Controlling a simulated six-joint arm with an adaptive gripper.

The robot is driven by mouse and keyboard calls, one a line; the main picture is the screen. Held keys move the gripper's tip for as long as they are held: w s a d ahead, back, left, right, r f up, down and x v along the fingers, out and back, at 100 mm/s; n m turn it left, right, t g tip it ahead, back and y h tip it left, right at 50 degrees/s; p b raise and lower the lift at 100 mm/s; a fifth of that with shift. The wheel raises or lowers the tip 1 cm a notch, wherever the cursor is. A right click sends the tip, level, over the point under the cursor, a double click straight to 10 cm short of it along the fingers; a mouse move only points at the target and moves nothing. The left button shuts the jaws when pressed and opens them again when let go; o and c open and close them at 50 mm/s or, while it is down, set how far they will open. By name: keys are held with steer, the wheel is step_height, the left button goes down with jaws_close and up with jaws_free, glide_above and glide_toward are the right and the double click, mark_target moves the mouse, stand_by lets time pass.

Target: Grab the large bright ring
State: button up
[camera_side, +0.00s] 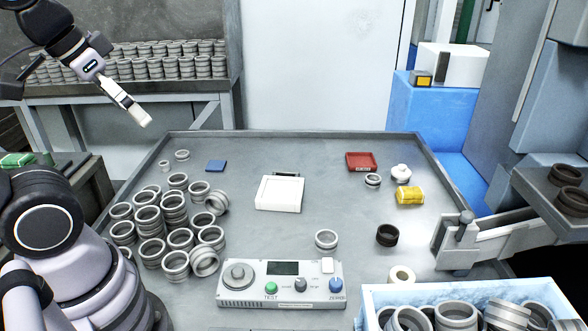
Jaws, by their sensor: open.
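A bright silver ring (326,240) lies alone on the grey table (290,222), just behind the control box. A smaller silver ring (372,181) lies farther back near the red tray. A dark ring (388,235) lies to the right of the bright one. Several more silver rings (148,220) are piled and stacked on the table's left side. My gripper (142,118) is in the air at the upper left, above and behind the table's far left corner. It is open, empty and far from the bright ring; its fingers overlap from this side.
A control box (281,285) stands at the front, with a blue-white bin (372,292) of rings right of it. A white box (279,194), red tray (361,161), yellow object (410,196) and metal fixture (490,243) also stand around. The table's middle is mostly clear.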

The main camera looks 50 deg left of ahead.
steer(key=w+d+f+n+g+h, duration=0.25)
steer(key=w+f+n+h, duration=0.35)
steer(key=w, duration=0.3)
steer(key=w+d+f+n+g+h, duration=0.25)
steer(key=w+f+n+h, duration=0.3)
steer(key=w+f, duration=0.3)
steer(key=w+a+f+n+t, duration=0.35)
steer(key=w+f+n, duration=0.4)
steer(key=f, duration=0.25)
steer(key=n+t, duration=0.4)
steer(key=n, duration=0.2)
glide_toward(323, 239)
steer(key=shift+y, duration=0.35)
steer(key=s+r, duration=0.2)
steer(key=r, duration=0.1)
steer(key=s+r, duration=0.1)
steer(key=r, duration=0.1)
steer(key=shift+s+a, duration=0.35)
steer(key=shift+s, duration=0.05)
steer(key=shift+w+f, duration=0.1)
steer(key=shift+f, duration=0.3)
steer(key=x, duration=1.3)
steer(key=shift+w+d+f, duration=0.1)
steer(key=shift+w+f, duration=0.05)
steer(key=shift+f, duration=0.05)
steer(key=c, duration=1.3)
